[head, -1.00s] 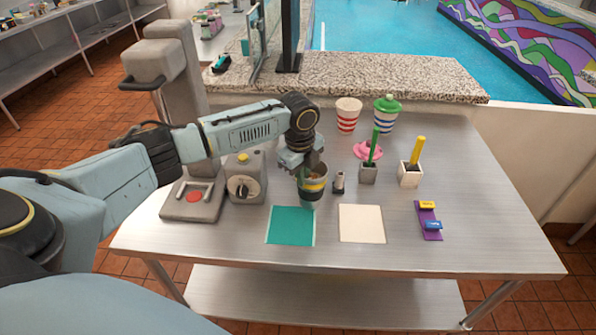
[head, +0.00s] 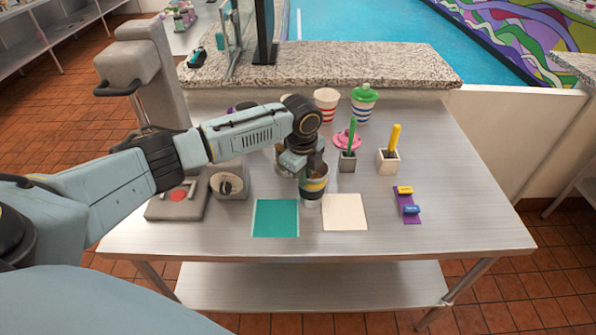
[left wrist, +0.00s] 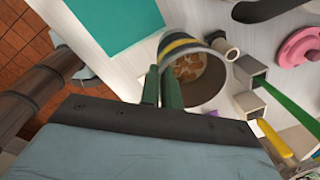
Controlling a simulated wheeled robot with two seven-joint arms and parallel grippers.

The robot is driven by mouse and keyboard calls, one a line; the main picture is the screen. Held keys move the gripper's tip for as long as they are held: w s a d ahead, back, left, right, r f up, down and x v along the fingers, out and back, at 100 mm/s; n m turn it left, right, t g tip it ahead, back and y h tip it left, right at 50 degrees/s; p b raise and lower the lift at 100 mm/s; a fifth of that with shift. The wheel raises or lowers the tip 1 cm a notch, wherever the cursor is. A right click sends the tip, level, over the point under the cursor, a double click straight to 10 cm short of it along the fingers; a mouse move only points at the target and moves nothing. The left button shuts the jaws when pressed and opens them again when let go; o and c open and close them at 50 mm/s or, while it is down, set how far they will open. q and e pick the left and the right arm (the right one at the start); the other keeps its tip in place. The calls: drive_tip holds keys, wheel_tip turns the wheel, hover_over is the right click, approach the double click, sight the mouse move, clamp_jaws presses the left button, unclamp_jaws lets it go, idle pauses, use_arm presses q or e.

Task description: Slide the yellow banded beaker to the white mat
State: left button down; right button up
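My right gripper is out of view.
A teal mat (head: 275,218) lies left of the white mat. A small grey cylinder (left wrist: 226,46) is very close to the beaker. Grey holders with a green stick (head: 351,136) and a yellow stick (head: 394,138) stand behind right. A purple strip (head: 407,206) lies further right.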

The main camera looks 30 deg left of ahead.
use_arm(q)
drive_tip(key=d, duration=0.2)
drive_tip(key=d+p, duration=0.1)
drive_tip(key=d, duration=0.1)
drive_tip(key=shift+w+d, duration=0.2)
drive_tip(key=shift+d, duration=0.15)
idle(0.4)
drive_tip(key=shift+w+d+p, duration=0.15)
drive_tip(key=shift+w+d, duration=0.05)
drive_tip(key=shift+d, duration=1.15)
drive_tip(key=shift+w+d+p, duration=0.15)
drive_tip(key=shift+d, duration=1.2)
unclamp_jaws()
drive_tip(key=shift+a, duration=0.1)
